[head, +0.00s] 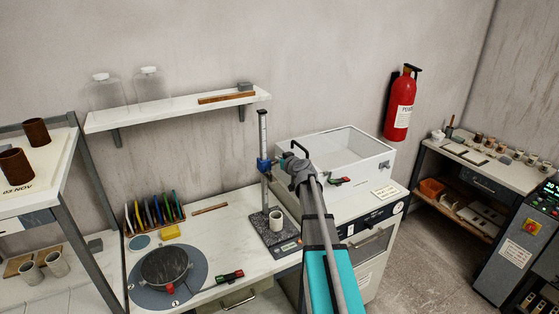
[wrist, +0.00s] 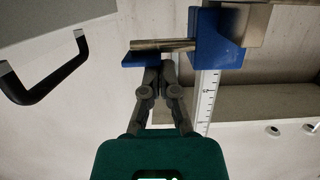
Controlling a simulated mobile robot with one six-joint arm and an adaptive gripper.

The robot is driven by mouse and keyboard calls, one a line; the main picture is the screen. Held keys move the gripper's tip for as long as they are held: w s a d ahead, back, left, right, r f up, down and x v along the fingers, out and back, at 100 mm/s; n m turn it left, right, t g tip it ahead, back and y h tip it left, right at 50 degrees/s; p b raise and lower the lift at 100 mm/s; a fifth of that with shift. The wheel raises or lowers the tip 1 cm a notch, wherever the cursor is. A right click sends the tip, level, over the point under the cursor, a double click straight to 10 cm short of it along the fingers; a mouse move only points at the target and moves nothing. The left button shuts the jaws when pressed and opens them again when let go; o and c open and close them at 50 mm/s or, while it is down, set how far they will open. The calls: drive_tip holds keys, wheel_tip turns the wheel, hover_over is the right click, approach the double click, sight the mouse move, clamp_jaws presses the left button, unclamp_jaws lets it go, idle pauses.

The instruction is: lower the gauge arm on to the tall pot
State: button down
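The height gauge has an upright scaled post (head: 263,130) with a blue slider (head: 263,166). A pale pot (head: 276,221) stands upright on the dark gauge base (head: 272,236), below the slider's level. In the wrist view, the gauge arm (wrist: 165,45) is a thin metal bar running from the blue slider (wrist: 213,42) to a blue plate (wrist: 139,59). My gripper (wrist: 161,66) is drawn in close, with its fingertips at the arm beside the plate. The contact itself is partly hidden. My gripper (head: 291,162) is right of the slider in the head view, above the pot.
The handle also shows in the wrist view (wrist: 45,85). A wall shelf (head: 180,110) is up left.

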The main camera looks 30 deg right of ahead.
wheel_tip(320, 180, down, 13)
drive_tip(key=b, duration=1.2)
drive_tip(key=shift+r, duration=0.2)
drive_tip(key=s+r+p, duration=0.6)
drive_tip(key=s, duration=0.3)
drive_tip(key=shift+s+d+p, duration=0.15)
drive_tip(key=shift+s+p, duration=0.15)
drive_tip(key=shift+s, duration=0.05)
drive_tip(key=shift+r, duration=0.15)
drive_tip(key=shift+w+r+p, duration=0.1)
drive_tip(key=shift+r+p, duration=0.1)
drive_tip(key=shift+p, duration=0.1)
drive_tip(key=shift+w, duration=0.1)
